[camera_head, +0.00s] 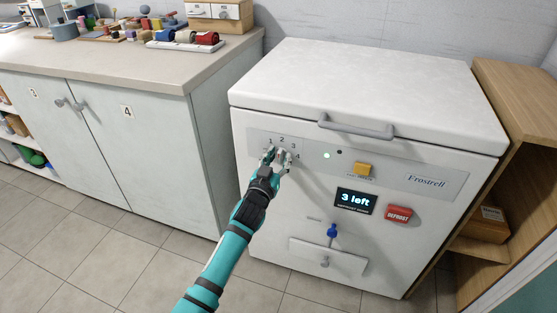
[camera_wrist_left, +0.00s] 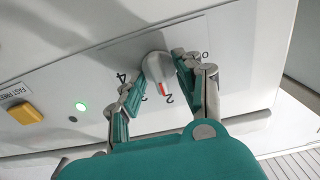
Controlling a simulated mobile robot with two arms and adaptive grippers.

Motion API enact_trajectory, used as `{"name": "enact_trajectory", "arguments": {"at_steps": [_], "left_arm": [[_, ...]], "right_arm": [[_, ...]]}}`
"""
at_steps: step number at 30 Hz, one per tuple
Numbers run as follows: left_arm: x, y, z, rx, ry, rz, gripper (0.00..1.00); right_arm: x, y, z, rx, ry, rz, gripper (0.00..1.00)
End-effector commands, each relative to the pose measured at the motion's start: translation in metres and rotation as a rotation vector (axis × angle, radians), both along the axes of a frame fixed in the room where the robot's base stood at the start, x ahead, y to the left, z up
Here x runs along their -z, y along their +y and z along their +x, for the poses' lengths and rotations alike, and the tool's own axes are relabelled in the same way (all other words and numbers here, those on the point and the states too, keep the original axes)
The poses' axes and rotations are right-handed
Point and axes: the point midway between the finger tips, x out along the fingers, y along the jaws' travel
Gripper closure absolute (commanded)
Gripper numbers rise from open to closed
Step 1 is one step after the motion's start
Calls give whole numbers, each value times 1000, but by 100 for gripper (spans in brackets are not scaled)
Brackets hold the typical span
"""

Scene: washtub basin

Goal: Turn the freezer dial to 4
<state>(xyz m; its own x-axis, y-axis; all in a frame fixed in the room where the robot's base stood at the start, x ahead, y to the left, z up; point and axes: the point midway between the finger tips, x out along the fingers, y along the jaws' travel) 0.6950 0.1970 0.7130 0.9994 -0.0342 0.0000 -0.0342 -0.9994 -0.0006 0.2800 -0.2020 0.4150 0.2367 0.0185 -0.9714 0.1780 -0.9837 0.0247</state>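The freezer dial (camera_wrist_left: 158,67) is a grey round knob with a red pointer mark, on the front panel of the white freezer (camera_head: 290,220). In the left wrist view the red mark points down at about the 2, while the 4 is at the dial's left. My left gripper (camera_head: 276,153) is at the dial in the head view and partly covers it. In the left wrist view its fingers (camera_wrist_left: 153,78) are apart, one on each side of the dial. The right finger is very close to the knob; contact is unclear. My right gripper is out of view.
A handle (camera_head: 345,127) sticks out above. A cluttered counter (camera_head: 160,60) is at left, a wooden shelf (camera_head: 515,95) at right.

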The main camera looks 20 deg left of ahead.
Motion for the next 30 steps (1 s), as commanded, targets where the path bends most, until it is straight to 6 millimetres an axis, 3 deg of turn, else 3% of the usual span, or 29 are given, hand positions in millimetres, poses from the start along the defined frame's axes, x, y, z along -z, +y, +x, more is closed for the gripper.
{"name": "enact_trajectory", "arguments": {"at_steps": [8,17,30], "left_arm": [[0,0,2,0,0,0,65],[0,0,2,0,0,-1,100],[0,-1,2,0,0,38,100]], "right_arm": [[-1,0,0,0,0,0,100],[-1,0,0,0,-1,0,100],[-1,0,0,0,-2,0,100]]}}
